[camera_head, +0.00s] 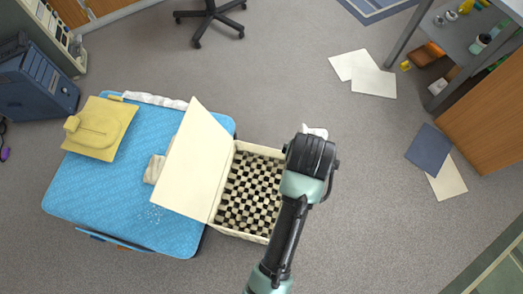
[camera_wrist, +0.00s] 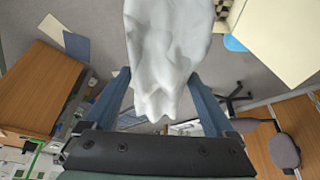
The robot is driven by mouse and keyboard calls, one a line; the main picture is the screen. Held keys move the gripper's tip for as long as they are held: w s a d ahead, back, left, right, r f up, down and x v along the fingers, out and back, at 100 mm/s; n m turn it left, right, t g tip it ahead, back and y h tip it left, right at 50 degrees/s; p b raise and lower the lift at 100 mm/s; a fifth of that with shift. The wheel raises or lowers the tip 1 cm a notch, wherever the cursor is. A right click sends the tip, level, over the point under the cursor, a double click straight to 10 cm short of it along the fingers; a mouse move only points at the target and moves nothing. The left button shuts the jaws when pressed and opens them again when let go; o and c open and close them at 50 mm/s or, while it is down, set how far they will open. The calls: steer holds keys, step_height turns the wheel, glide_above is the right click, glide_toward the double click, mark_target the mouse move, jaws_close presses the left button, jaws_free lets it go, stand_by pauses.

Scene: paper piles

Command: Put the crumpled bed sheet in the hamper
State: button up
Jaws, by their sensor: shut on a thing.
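The crumpled white bed sheet (camera_wrist: 165,50) hangs between the two fingers of my gripper (camera_wrist: 158,78) in the wrist view. In the head view only a small white bit of the sheet (camera_head: 318,131) shows past my gripper, and my wrist hides the rest. The hamper (camera_head: 240,235) is a cream box with a checkered inside, and its lid (camera_head: 190,160) is swung open to the left. My gripper is at the hamper's upper right edge in the head view; its height cannot be told. No sheet shows in the visible part of the hamper.
A blue bed or mat (camera_head: 100,195) lies left of the hamper, with a yellow folded garment (camera_head: 100,128) on it. Papers (camera_head: 372,82) and a dark blue folder (camera_head: 428,148) lie on the floor to the right. A desk (camera_head: 490,125) stands at right. The grey floor between is open.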

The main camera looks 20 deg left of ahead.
steer(key=a+f+n+b, duration=0.2)
steer(key=a+f+b, duration=0.2)
steer(key=f+b, duration=0.8)
steer(key=s+a+f+n+y+b, duration=0.1)
steer(key=a+f+b, duration=0.3)
steer(key=f+b, duration=0.9)
steer(key=s+a+f+n+y+b, duration=0.1)
steer(key=a+f+b, duration=0.3)
steer(key=f+b, duration=0.8)
step_height(320, 180, down, 9)
steer(key=shift+f+n+g+b, duration=0.2)
steer(key=shift+n+g+b, duration=0.15)
steer(key=shift+n, duration=0.45)
steer(key=shift+f, duration=0.2)
steer(key=o, duration=1.1)
steer(key=p+v, duration=0.7)
steer(key=v, duration=0.5)
steer(key=shift+r, duration=0.2)
